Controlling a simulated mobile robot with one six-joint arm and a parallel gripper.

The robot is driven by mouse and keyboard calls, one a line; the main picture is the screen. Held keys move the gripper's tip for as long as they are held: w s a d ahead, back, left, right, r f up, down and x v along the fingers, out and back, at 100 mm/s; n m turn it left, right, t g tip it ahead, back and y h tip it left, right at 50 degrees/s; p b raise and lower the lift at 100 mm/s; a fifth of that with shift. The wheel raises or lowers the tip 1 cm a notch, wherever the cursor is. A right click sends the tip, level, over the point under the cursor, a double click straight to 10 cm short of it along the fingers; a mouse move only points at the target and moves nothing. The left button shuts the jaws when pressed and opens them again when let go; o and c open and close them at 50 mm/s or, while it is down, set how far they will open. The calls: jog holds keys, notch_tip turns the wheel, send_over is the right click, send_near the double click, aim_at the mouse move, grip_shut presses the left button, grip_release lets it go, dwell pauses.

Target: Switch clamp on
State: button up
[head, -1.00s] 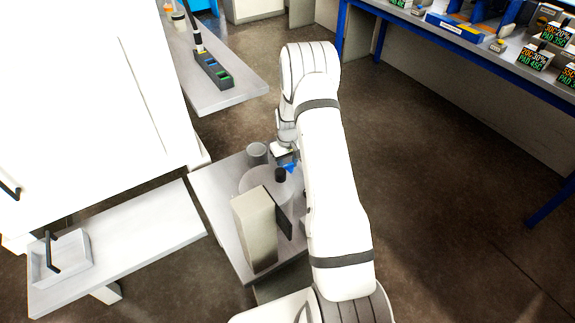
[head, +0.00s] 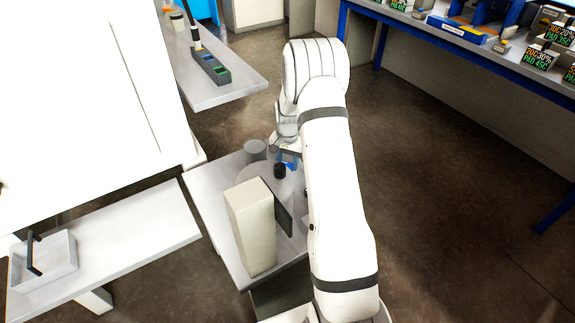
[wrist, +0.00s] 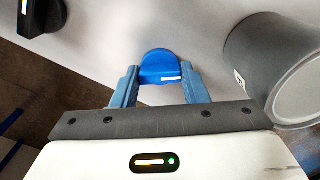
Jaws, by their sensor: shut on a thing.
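A blue knob (wrist: 160,66), taken to be the clamp switch, has a small white mark and sits on a pale grey surface in the wrist view. My gripper (wrist: 160,80) is shut on it, one blue-grey finger on each side. In the head view the blue part (head: 289,158) shows only in small part beside my arm, and my fingers are mostly hidden there. A black knob (wrist: 40,14) with a white mark stands apart at the upper left of the wrist view. It also shows in the head view (head: 280,170).
A grey cup (wrist: 262,70) stands close to the right of my gripper and also shows in the head view (head: 255,150). A pale box (head: 250,228) with a dark panel stands on the same small table. A bench with a black-handled tray (head: 45,265) is at left.

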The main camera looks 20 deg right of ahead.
aim_at(287, 163)
jog(key=shift+a+m, duration=0.1)
jog(key=shift+m, duration=0.5)
jog(key=shift+b, duration=0.3)
jog(key=o, duration=1)
notch_tip(287, 163, up, 8)
jog(key=shift+f, duration=0.1)
